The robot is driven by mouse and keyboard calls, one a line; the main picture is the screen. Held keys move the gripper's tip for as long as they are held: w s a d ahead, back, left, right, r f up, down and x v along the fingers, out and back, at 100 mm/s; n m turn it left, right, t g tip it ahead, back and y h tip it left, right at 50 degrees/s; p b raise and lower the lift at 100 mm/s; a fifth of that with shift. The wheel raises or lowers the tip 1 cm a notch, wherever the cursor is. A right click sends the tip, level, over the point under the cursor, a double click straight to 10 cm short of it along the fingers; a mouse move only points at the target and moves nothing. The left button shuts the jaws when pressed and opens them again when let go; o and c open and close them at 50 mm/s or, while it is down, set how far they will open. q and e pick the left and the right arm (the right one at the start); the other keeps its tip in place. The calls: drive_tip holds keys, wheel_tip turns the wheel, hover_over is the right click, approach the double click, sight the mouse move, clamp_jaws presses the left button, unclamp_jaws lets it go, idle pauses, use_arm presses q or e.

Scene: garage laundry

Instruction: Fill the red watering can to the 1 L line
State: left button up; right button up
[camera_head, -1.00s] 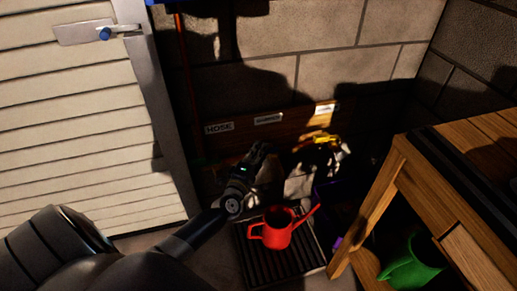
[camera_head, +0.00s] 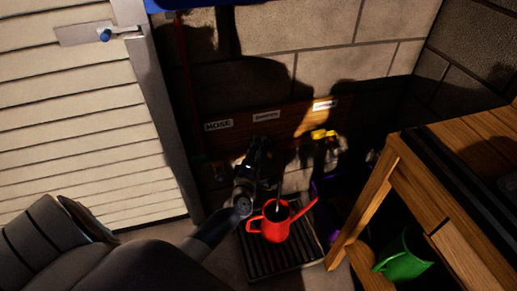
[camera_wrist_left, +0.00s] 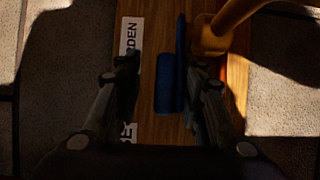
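The red watering can (camera_head: 276,231) stands upright on a dark slatted grate, its spout pointing up to the right. A thin pale vertical streak, which looks like water, runs down to its opening. The 1 L line and the water level cannot be made out. My left gripper (camera_head: 259,148) is above the can, near the labelled board. In the left wrist view its fingers (camera_wrist_left: 163,70) are apart, with a blue handle (camera_wrist_left: 168,84) between them. The right finger is close to the blue part; contact is unclear. A brass-coloured pipe (camera_wrist_left: 212,36) is beside it. My right gripper is not in view.
The wooden board (camera_head: 293,118) on the block wall carries a HOSE label (camera_head: 218,125) and other labels. Yellow fittings (camera_head: 323,134) sit to the right. A wooden bench (camera_head: 425,190) stands right of the grate (camera_head: 262,262), with a green can (camera_head: 405,260) under it.

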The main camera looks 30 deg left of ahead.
use_arm(q)
drive_tip(key=shift+s+d+f, duration=0.1)
drive_tip(key=shift+s+f, duration=0.05)
drive_tip(key=shift+f, duration=0.05)
drive_tip(key=shift+s+d, duration=0.1)
drive_tip(key=shift+s, duration=0.15)
drive_tip(key=v, duration=1.1)
drive_tip(key=shift+r, duration=0.2)
drive_tip(key=shift+s, duration=0.1)
